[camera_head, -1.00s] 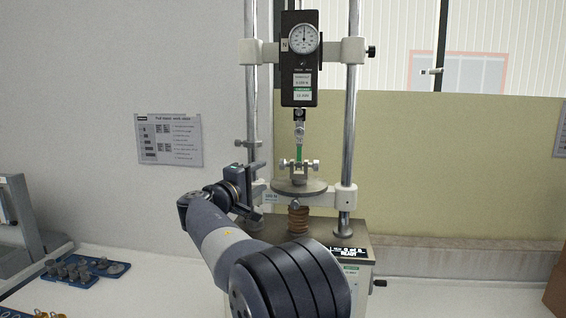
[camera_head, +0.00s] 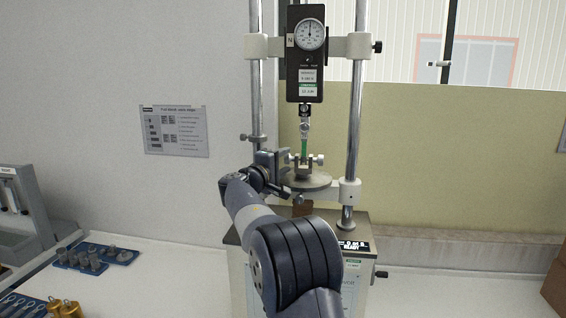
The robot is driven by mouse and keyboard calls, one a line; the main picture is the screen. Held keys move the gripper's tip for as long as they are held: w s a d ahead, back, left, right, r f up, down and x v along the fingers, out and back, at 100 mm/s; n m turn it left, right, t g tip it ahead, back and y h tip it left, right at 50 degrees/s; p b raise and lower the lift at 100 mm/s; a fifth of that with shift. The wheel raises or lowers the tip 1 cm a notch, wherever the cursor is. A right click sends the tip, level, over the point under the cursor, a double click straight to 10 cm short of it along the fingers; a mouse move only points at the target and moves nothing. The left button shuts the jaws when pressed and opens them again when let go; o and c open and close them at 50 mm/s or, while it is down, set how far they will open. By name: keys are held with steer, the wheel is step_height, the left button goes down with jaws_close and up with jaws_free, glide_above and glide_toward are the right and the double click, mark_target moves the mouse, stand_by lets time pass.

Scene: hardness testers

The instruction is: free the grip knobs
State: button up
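The test stand holds a small lower grip (camera_head: 303,170) on a round plate (camera_head: 312,182). A pale grip knob (camera_head: 320,160) sticks out on its right side. The left knob is largely hidden by my gripper. A green strip (camera_head: 304,147) stands upright between the lower grip and the upper grip (camera_head: 305,128), which hangs under the force gauge (camera_head: 309,52). My gripper (camera_head: 281,163) is at the left side of the lower grip, very close to the left knob. Whether its fingers touch or close on that knob cannot be told.
Chrome columns (camera_head: 356,110) stand on both sides of the grip. A display (camera_head: 353,246) sits on the stand's base. Blue trays (camera_head: 90,262) with small metal parts lie on the bench at left. The bench at right is mostly clear.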

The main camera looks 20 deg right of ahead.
steer(key=c, duration=0.8)
steer(key=b, duration=0.3)
steer(key=shift+f+h, duration=0.3)
steer(key=shift+f, duration=0.1)
steer(key=shift+m+t+b, duration=0.3)
steer(key=shift+b, duration=0.9)
steer(key=shift+r+h+b, duration=0.1)
steer(key=shift+h+b, duration=0.2)
steer(key=shift+b, duration=0.15)
steer(key=shift+r, duration=0.15)
steer(key=o, duration=1)
steer(key=shift+c, duration=0.2)
steer(key=p, duration=0.3)
steer(key=shift+r, duration=0.3)
